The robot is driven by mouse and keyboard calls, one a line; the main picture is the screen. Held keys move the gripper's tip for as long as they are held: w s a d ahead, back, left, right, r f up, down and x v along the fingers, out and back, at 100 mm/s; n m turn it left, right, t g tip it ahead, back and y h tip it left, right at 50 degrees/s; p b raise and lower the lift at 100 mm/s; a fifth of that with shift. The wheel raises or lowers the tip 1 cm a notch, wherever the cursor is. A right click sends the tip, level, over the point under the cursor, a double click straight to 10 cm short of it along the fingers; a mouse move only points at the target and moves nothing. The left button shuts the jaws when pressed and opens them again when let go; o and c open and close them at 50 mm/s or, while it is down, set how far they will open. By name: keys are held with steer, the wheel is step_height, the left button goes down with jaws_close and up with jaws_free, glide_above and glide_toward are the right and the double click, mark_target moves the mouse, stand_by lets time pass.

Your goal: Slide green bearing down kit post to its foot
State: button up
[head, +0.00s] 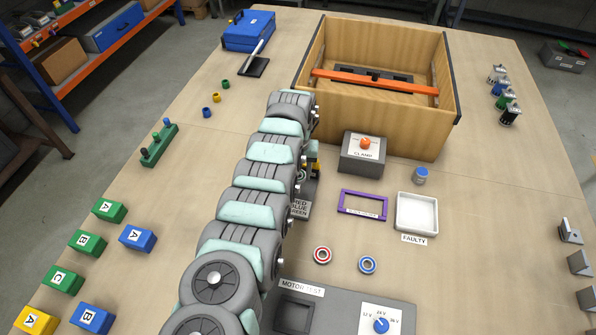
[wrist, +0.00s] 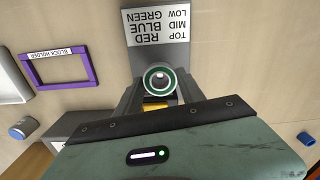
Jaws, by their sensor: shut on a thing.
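The green bearing (wrist: 146,80) is a green-rimmed ring held between the fingers of my gripper (wrist: 159,93) in the wrist view. A pale round end, which looks like the top of the kit post (wrist: 159,78), shows inside the ring's hole. How far the ring is above the foot cannot be told. The kit post's base plate (wrist: 157,28) reads top red, mid blue, low green; it also shows in the head view (head: 299,210). My arm hides most of the post there. The red bearing (head: 323,255) and blue bearing (head: 367,265) lie flat on the table.
A clamp box (head: 361,153) stands close to the right of my gripper, with the large wooden crate (head: 385,125) behind. A purple block holder frame (head: 363,205) and a white faulty tray (head: 417,215) lie to the right. The motor test unit (head: 345,308) is in front.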

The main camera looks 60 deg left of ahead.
mark_target(298, 188)
steer(key=shift+f, duration=0.1)
stand_by(0.6)
steer(key=shift+f+b, duration=2.25)
steer(key=shift+f, duration=0.4)
steer(key=o, duration=1.5)
steer(key=shift+r, duration=0.1)
steer(key=shift+o, duration=0.2)
